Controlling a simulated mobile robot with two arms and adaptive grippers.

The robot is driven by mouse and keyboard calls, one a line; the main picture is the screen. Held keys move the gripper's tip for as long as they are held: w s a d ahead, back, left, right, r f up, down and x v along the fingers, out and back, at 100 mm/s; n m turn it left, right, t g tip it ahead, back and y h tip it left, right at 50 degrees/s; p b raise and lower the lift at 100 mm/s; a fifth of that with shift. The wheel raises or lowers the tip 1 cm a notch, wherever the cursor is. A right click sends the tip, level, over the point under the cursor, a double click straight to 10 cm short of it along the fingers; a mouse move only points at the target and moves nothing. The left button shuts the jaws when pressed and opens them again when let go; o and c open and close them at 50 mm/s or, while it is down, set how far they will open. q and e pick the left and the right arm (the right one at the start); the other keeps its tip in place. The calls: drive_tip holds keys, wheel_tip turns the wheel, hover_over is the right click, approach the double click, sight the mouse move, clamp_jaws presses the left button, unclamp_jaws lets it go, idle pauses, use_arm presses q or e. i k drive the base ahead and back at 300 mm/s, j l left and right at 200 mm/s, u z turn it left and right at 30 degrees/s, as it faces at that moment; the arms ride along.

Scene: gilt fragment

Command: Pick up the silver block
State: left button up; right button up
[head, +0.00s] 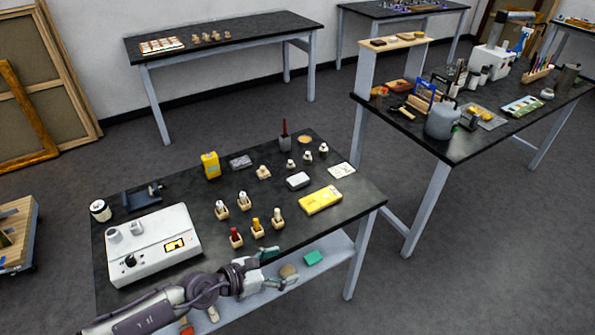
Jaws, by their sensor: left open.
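A small silver-grey block (298,181) lies on the dark top of the nearest table (345,202), right of its middle. It is the thing that best fits the silver block. My left arm comes in from the lower left, over the table's front edge. My left gripper (286,267) is open, with its fingers apart, and points right. It is nearer to me than the block, below it in the picture and clear of it. Nothing visible is held. My right gripper is out of view.
Around the block are a yellow box (320,200), a white card (342,170) and several small bottles in wooden holders. A white instrument (154,245) fills the table's left front. A lower shelf bears a green piece (313,257). Another cluttered table (455,147) stands at right.

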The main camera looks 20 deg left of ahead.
sight(295, 182)
drive_tip(key=i+j, duration=0.2)
drive_tip(key=i, duration=0.2)
drive_tip(key=i+j, duration=0.2)
drive_tip(key=i, duration=0.2)
drive_tip(key=i+j, duration=0.2)
drive_tip(key=i, duration=0.25)
